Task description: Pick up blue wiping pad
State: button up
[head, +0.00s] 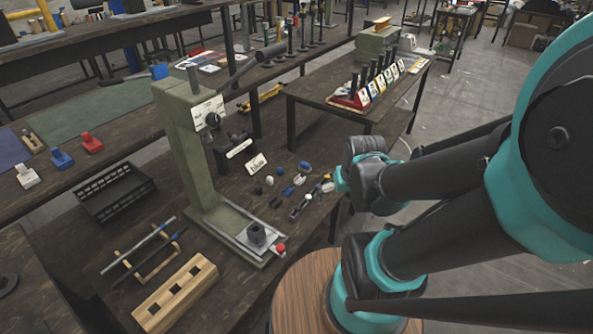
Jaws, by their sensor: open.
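A small blue block with a raised grip (61,158) lies on the dark table at the left, between a similar red block and a similar white one. It looks like the blue wiping pad, but its details are small. Another blue object (160,71) stands farther back, behind the green press. My arm reaches in from the right and its wrist is at the middle right, far from the left table. I cannot make out my gripper's fingers.
A green rivet press (181,150) stands on the bench between my wrist and the left table. A black crate (115,190) and a wooden block with square holes (175,294) lie left of it. Several small parts lie right of the press. A card rack (352,99) stands farther back.

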aim_at(305, 167)
jog(key=k+l+u, duration=0.15)
jog(key=u, duration=0.3)
jog(key=k+l+u, duration=0.1)
jog(key=u, duration=0.35)
jog(key=i+u, duration=0.2)
jog(key=u, duration=0.15)
jog(key=i+z, duration=0.1)
jog(key=z, duration=1.15)
jog(key=i+l+u, duration=0.15)
jog(key=l, duration=0.2)
jog(key=l+u, duration=0.15)
jog(key=l, duration=0.15)
jog(key=i+l+u, duration=0.15)
jog(key=l, duration=0.2)
